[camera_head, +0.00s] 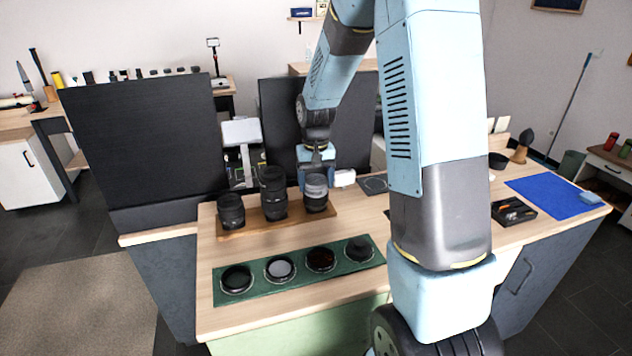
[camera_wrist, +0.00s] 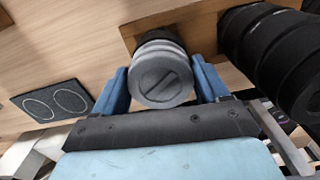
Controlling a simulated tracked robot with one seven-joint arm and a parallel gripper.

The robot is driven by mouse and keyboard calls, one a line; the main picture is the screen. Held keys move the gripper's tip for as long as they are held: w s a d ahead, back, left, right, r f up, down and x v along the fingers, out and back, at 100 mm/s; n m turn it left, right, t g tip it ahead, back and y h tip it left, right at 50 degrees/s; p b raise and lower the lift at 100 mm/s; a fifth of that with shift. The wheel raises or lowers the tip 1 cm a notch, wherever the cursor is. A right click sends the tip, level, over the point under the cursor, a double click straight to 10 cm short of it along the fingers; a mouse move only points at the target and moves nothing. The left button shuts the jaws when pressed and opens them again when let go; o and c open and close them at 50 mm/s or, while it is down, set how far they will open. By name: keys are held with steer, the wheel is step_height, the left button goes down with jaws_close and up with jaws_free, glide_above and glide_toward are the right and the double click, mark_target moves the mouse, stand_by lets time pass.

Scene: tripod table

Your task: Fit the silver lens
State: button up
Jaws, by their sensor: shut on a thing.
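The silver lens (camera_head: 316,190) is a grey-banded barrel with a dark lower end, at the right end of a wooden board (camera_head: 290,224). My gripper (camera_head: 316,168) reaches it from behind and above. In the wrist view, the blue fingers of my gripper (camera_wrist: 164,82) are shut on both sides of the silver lens (camera_wrist: 163,76), whose grey end cap has a slot. The lens's dark end is at the board (camera_wrist: 200,28); I cannot tell whether it still touches it. In the head view, the fingertips are partly hidden.
Two black lenses (camera_head: 273,194) (camera_head: 231,211) stand left on the same board, the taller one close by. A green mat (camera_head: 300,281) with several round discs lies in front. A dark mat with ring outlines (camera_wrist: 52,101) lies beside. A blue mat (camera_head: 548,197) lies right.

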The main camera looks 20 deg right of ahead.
steer(key=shift+m, duration=1.2)
steer(key=shift+s+a+f, duration=0.1)
steer(key=shift+m, duration=2)
steer(key=o, duration=1.1)
